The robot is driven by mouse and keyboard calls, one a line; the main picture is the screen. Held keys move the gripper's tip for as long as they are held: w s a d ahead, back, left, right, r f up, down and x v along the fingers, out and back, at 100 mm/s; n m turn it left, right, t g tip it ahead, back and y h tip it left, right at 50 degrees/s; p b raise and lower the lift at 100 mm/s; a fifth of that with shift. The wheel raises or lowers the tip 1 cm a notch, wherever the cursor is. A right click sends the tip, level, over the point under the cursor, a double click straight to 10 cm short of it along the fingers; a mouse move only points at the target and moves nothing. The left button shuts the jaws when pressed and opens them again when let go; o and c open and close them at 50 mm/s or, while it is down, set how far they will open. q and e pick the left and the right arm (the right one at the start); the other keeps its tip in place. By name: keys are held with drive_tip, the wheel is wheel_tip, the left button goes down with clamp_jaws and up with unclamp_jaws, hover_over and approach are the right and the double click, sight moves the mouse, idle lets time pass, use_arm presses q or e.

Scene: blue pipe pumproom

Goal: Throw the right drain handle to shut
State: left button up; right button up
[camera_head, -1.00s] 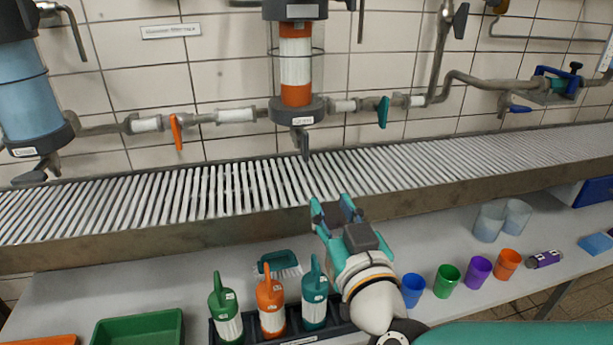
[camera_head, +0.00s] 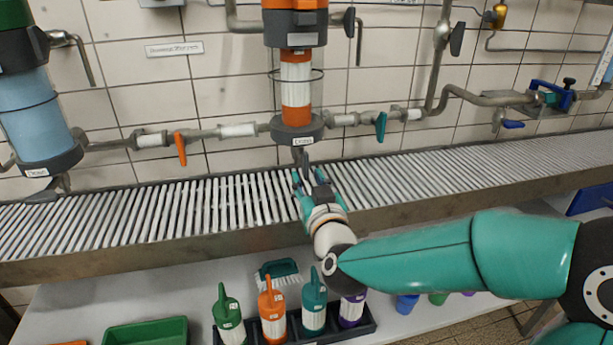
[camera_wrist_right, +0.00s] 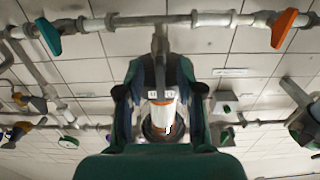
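The right drain handle (camera_head: 304,157) is a small dark lever under the dark base of the middle orange-and-white vessel (camera_head: 296,88). It hangs down and is partly hidden by my right gripper (camera_head: 308,177). That gripper reaches up over the slatted rack, its fingertips close below the handle. Contact cannot be told. In the right wrist view the gripper's two fingers (camera_wrist_right: 164,70) stand apart, with the orange-and-white vessel (camera_wrist_right: 163,116) seen between them. The handle is not clear in that view. My left gripper is not in view.
An orange handle (camera_head: 180,148) and a teal handle (camera_head: 381,126) sit on the wall pipe either side of the vessel. The slatted rack (camera_head: 200,205) runs below. A blue vessel (camera_head: 34,112) hangs at the left.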

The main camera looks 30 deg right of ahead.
drive_tip(key=shift+x, duration=1.05)
clamp_jaws()
